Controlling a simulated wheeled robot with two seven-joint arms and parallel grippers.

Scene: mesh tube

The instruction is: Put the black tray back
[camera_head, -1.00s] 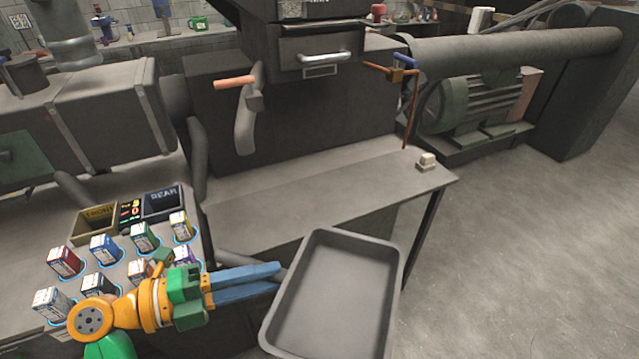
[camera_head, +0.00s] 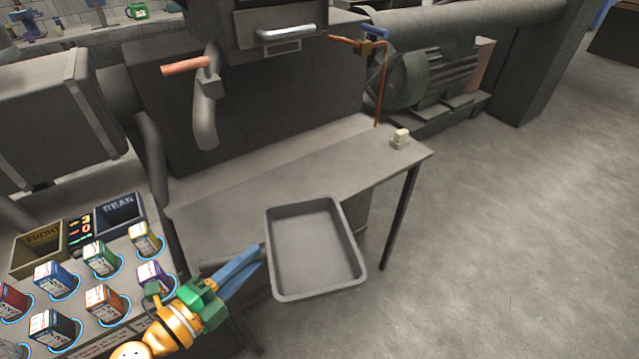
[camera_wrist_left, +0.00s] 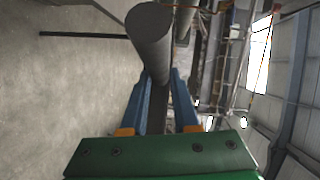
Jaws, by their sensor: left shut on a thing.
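The black tray (camera_head: 315,245) is a shallow, empty, dark grey rectangular pan with raised walls. In the head view it is right of my left gripper (camera_head: 256,262), in front of the workbench's front edge and overlapping it in the picture. My left gripper, with blue fingers and a green body, is shut on the tray at its left side. The exact grip on the rim is hard to make out. In the left wrist view the blue fingers (camera_wrist_left: 158,100) have a dark grey shape between them. My right gripper is not in view.
The grey workbench (camera_head: 250,200) has a bare top with a small pale switch block (camera_head: 400,138) at its right end. A machine with a drawer handle (camera_head: 286,33) stands behind. Several coloured boxes (camera_head: 102,258) stand on a panel at left. Floor (camera_head: 500,230) at right is clear.

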